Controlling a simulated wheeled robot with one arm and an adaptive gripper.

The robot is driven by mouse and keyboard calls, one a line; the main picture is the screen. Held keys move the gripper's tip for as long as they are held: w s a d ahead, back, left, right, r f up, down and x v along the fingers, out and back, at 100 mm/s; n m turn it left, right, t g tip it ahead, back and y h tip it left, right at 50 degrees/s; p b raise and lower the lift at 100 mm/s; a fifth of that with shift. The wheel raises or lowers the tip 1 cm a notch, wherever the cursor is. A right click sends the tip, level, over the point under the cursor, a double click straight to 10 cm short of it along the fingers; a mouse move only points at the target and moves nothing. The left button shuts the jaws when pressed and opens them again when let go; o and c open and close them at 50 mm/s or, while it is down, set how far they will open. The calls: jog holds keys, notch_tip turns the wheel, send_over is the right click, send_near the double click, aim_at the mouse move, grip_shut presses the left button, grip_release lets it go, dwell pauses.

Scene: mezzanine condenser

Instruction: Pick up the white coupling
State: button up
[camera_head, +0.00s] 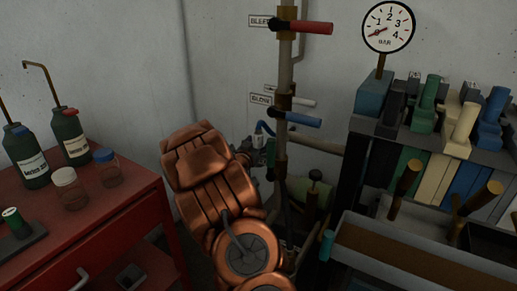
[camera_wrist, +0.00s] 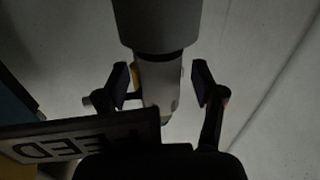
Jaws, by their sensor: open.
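In the wrist view my gripper (camera_wrist: 162,82) is open, with one dark finger on each side of a pale, narrow cylindrical piece (camera_wrist: 160,92). This piece looks like the white coupling, but the dim light leaves that unsure. I see gaps between it and both fingers. A wider pale cylinder (camera_wrist: 155,22) with a dark lower ring sits directly above it in the picture. A small yellowish part shows behind the piece. In the head view my copper-coloured arm fills the middle, and neither my gripper nor the coupling can be made out there.
A sign reading FEED (camera_wrist: 50,148) lies close to the left finger. In the head view a pipe (camera_head: 282,110) with red and blue valve handles rises beside my arm. A red cabinet (camera_head: 95,240) with bottles stands left, and a rack of coloured blocks (camera_head: 430,140) right.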

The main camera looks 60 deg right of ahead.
jog(key=shift+w+d, duration=0.1)
jog(key=shift+d, duration=0.2)
jog(key=shift+r, duration=0.1)
grip_shut()
dwell(0.4)
